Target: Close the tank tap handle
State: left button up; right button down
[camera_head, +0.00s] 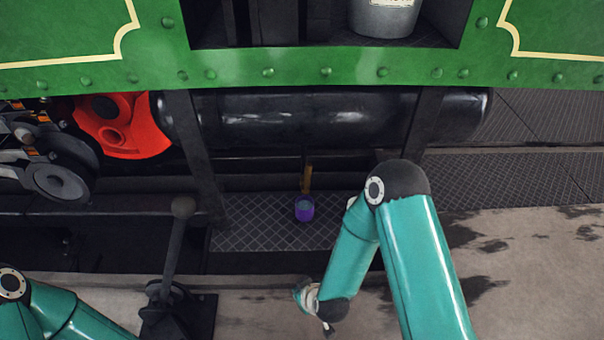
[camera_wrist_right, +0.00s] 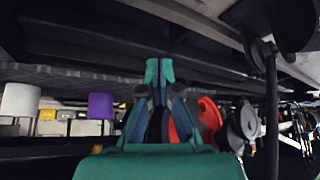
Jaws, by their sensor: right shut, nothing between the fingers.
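The black tank (camera_head: 300,118) lies horizontally under the green tram side in the head view. A small brass-coloured upright piece (camera_head: 307,178), perhaps the tap or its handle, shows below the tank. Its shape is too small to tell whether it is open. A purple cup (camera_head: 304,208) stands just below it on the picture; the cup also shows in the right wrist view (camera_wrist_right: 101,105). My right gripper is shut and empty in the wrist view (camera_wrist_right: 158,72). It is low and in front of the plate, apart from the cup and brass piece. My left gripper is out of view.
A dark lever (camera_head: 175,240) with a round knob stands at the left front. A red wheel part (camera_head: 118,125) is left of the tank. A white cylinder (camera_wrist_right: 18,101) shows in the wrist view. Dark struts flank the tank. The paved floor (camera_head: 530,250) at right is clear.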

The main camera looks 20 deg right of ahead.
aim_at(307, 178)
pick_arm(q)
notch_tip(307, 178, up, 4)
jog(key=p, duration=0.3)
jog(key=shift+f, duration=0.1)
pick_arm(e)
jog(key=w+r+n+t+h, duration=0.3)
jog(key=w+r+n+t, duration=0.2)
jog(key=r, duration=0.5)
jog(key=w+r+n+t+h, duration=0.4)
jog(key=w+r, duration=0.3)
jog(key=r, duration=0.3)
jog(key=shift+w+a+r+n+t+h, duration=0.2)
jog(key=shift+w+r+n+t+h, duration=0.1)
jog(key=shift+n+t, duration=0.4)
jog(key=shift+f, duration=0.1)
pick_arm(q)
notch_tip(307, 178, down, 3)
jog(key=b, duration=0.3)
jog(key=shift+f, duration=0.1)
pick_arm(e)
jog(key=w+d, duration=0.7)
jog(key=w, duration=0.2)
jog(key=shift+d+f, duration=0.15)
jog(key=shift+f, duration=0.05)
